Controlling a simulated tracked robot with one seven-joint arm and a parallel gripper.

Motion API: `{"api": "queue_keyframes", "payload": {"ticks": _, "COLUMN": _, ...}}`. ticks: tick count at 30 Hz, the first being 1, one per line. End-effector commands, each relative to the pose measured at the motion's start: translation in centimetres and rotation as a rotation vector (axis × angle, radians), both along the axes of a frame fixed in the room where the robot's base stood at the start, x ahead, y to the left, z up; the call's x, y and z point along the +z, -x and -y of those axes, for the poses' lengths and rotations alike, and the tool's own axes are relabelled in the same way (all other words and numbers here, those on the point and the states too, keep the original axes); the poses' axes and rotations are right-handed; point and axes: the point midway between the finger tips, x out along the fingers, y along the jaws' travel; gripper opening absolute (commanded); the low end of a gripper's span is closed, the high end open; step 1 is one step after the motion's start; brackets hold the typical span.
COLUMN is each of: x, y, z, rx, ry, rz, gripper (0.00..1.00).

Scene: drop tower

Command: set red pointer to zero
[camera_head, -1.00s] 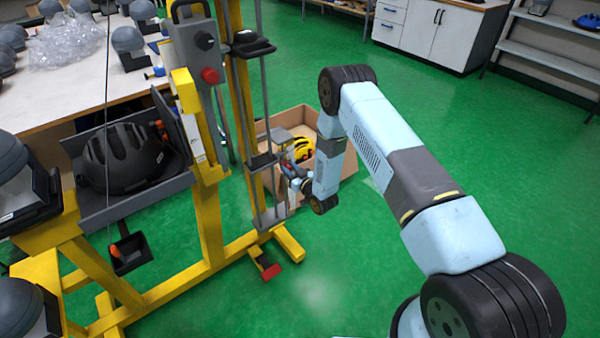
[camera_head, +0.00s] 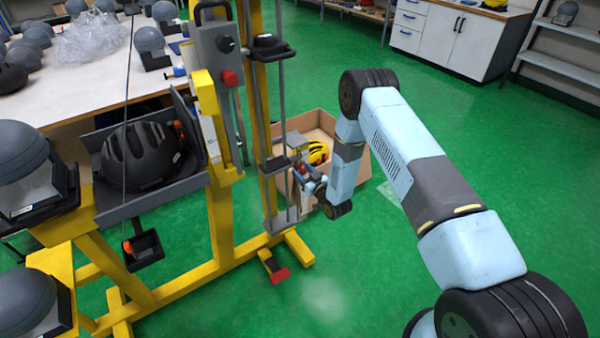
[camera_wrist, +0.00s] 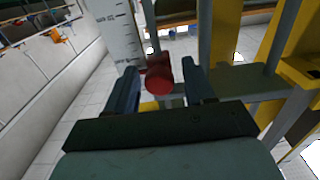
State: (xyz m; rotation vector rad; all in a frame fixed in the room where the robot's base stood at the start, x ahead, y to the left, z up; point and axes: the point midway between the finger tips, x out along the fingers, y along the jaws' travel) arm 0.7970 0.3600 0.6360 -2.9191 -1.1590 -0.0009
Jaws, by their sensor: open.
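The red pointer (camera_wrist: 159,75) shows in the wrist view as a round-ended red piece beside the lower end of a white scale (camera_wrist: 115,30) with dark marks. My gripper (camera_wrist: 161,82) is open, with one dark finger on each side of the pointer. A gap shows on both sides of it, and I cannot tell how deep it sits between the fingers. In the head view my gripper (camera_head: 306,176) is low at the drop tower (camera_head: 255,120), beside its rails. The pointer is small and hard to make out there. The scale's numbers are not readable.
A cardboard box (camera_head: 354,155) with a yellow helmet (camera_head: 318,152) stands close behind my gripper. A black helmet (camera_head: 142,154) sits on the tower's tray. A red knob (camera_head: 229,78) is on the grey control box, and a red pedal (camera_head: 280,275) is at the tower's foot. Green floor is free at right.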

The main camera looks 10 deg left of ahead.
Motion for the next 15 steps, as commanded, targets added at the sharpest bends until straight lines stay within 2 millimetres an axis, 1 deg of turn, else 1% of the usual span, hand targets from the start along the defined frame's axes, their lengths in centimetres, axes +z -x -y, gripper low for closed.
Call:
{"api": "queue_keyframes", "payload": {"ticks": 5, "x": -0.1, "y": 1.4, "z": 1.5, "rx": -0.001, "ry": 0.001, "rz": -0.004, "gripper": 0.53}}
{"api": "queue_keyframes", "payload": {"ticks": 15, "x": -0.2, "y": 6.3, "z": 6.0, "rx": -0.001, "ry": 0.001, "rz": -0.004, "gripper": 0.53}}
